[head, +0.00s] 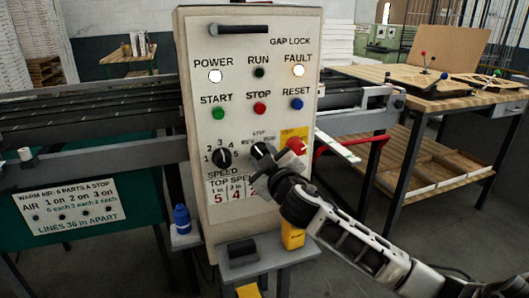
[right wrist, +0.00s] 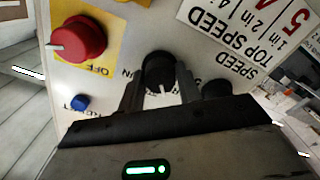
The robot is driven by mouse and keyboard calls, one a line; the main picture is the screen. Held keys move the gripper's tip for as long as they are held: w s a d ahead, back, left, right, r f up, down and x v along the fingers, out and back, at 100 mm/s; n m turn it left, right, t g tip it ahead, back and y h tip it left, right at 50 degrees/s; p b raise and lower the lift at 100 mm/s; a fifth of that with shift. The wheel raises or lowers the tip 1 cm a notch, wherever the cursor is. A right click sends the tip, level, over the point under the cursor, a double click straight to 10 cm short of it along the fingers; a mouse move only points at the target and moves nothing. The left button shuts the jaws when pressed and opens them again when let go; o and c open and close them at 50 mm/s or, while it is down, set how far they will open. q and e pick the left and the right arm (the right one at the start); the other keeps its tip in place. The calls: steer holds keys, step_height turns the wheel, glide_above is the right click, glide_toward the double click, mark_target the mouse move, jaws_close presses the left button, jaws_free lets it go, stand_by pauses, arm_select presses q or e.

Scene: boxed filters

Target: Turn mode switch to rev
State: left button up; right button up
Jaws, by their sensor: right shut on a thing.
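The control panel (head: 250,55) stands upright in the middle of the head view. The mode switch (head: 257,149) is a black rotary knob low on the panel, right of the speed knob (head: 222,158). Its small labels are partly hidden and too small to read surely. My right gripper (head: 266,158) reaches it from the lower right and covers part of it. In the right wrist view the mode switch (right wrist: 158,68) sits between the two fingers of the right gripper (right wrist: 159,92), which are shut on it. My left gripper is not in view.
The red stop button (right wrist: 78,40) on its yellow plate is close beside the right gripper. The lit power lamp (head: 215,76) and fault lamp (head: 298,71) are above. A blue bottle (head: 181,219) stands left of the panel's base, and a wooden table (head: 450,95) is at right.

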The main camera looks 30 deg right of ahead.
steer(key=shift+n+p, duration=0.3)
steer(key=shift+n, duration=0.6)
steer(key=o, duration=1)
steer(key=b+v, duration=0.2)
steer(key=v, duration=1.4)
